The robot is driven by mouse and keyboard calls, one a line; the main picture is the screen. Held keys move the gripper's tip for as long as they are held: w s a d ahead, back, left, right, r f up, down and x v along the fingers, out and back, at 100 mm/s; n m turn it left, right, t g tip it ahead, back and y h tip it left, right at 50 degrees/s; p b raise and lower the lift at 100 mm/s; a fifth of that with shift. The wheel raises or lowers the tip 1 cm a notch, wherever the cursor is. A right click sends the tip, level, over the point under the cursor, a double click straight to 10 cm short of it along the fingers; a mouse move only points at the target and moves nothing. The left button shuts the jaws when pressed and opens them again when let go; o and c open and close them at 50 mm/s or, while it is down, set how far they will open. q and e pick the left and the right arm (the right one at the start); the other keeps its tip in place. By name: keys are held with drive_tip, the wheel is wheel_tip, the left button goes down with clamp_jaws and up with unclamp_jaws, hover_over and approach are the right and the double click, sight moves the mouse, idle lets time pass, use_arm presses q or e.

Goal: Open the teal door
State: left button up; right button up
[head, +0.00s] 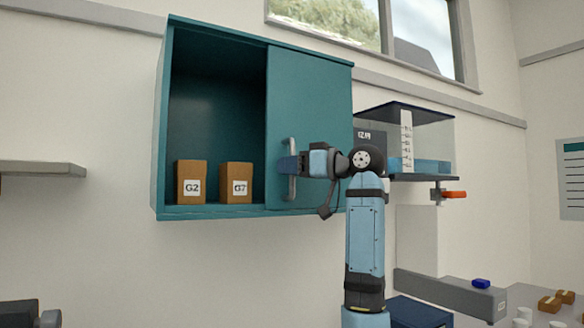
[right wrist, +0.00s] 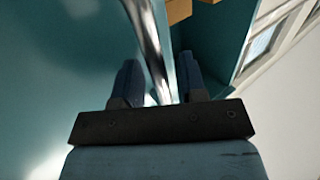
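The teal door (head: 309,95) covers the right half of a teal wall cabinet (head: 158,140); the left half stands uncovered. A vertical metal handle (head: 292,148) is near the door's left edge. My right gripper (head: 288,165) is at this handle. In the right wrist view the shiny handle (right wrist: 150,45) passes between the two fingers (right wrist: 158,85), with a gap showing on the right side; the fingers look open around it. Whether the left finger touches it I cannot tell. Part of my left arm shows at the bottom left of the head view; its fingers are not visible.
Two brown boxes, G2 (head: 190,183) and G7 (head: 236,183), stand in the open half. Right of the cabinet is a clear tank (head: 432,140) with blue liquid and an orange-handled valve (head: 453,194). A grey shelf (head: 42,169) is at left. The wall below the cabinet is clear.

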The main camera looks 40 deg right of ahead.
drive_tip(key=shift+s, duration=0.25)
drive_tip(key=b+v, duration=0.2)
drive_tip(key=v, duration=1.1)
drive_tip(key=shift+d, duration=0.15)
drive_tip(key=shift+s, duration=0.15)
